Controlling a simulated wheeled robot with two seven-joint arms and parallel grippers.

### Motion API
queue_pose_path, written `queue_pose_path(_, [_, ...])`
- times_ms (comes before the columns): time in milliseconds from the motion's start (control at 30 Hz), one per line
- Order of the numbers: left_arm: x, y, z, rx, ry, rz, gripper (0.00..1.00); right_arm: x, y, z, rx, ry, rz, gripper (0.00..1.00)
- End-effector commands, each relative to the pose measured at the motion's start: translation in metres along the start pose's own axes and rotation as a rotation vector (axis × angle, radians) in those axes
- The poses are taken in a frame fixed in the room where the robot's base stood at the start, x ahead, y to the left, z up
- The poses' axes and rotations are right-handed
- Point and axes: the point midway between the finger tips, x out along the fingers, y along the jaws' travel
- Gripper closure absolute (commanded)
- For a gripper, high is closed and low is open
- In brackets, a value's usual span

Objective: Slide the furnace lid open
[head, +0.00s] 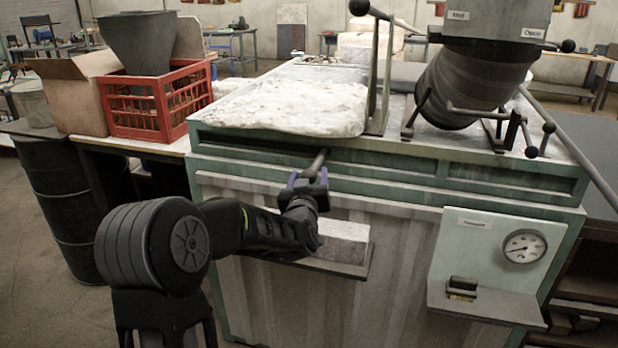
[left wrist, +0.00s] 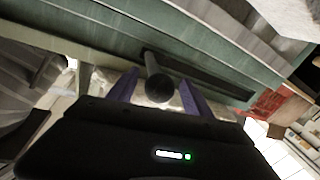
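The green-framed furnace (head: 400,165) stands in front of me in the head view. A pale, crusted slab, which looks like its lid (head: 290,105), lies on the left of its top. A dark handle rod (head: 318,162) sticks out of a slot in the front, below the slab. In the left wrist view the rod's round knob (left wrist: 160,92) points at the camera. My left gripper (head: 308,181) is at the rod, its purple fingers on either side of the knob. The fingers are apart, with gaps beside the knob. My right gripper is not in view.
A red crate (head: 155,104) with a dark pot (head: 140,42) and a cardboard box (head: 75,90) stand on a table at the left. Levers (head: 378,70) and a tilted dark cylinder (head: 468,85) rise at the right. A gauge (head: 523,247) is on the front panel.

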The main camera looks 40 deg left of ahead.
Motion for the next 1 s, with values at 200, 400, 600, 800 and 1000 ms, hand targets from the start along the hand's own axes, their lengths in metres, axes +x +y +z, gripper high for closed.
queue_pose_path(200, [-0.0002,0.0001,-0.0001,0.000,0.000,0.000,0.59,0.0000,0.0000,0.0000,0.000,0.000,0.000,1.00])
queue_pose_path(400, [-0.0003,0.0002,-0.0001,0.000,0.000,0.000,0.76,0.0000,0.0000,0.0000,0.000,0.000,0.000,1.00])
queue_pose_path(600, [-0.0004,0.0002,-0.0001,0.000,0.000,0.000,0.92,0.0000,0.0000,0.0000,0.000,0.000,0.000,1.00])
queue_pose_path(800, [-0.0004,0.0002,-0.0001,0.000,0.000,0.000,1.00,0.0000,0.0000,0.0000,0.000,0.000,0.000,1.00])
queue_pose_path(1000, [-0.0004,0.0003,-0.0001,0.000,0.000,0.000,1.00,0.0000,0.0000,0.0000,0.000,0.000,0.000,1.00])
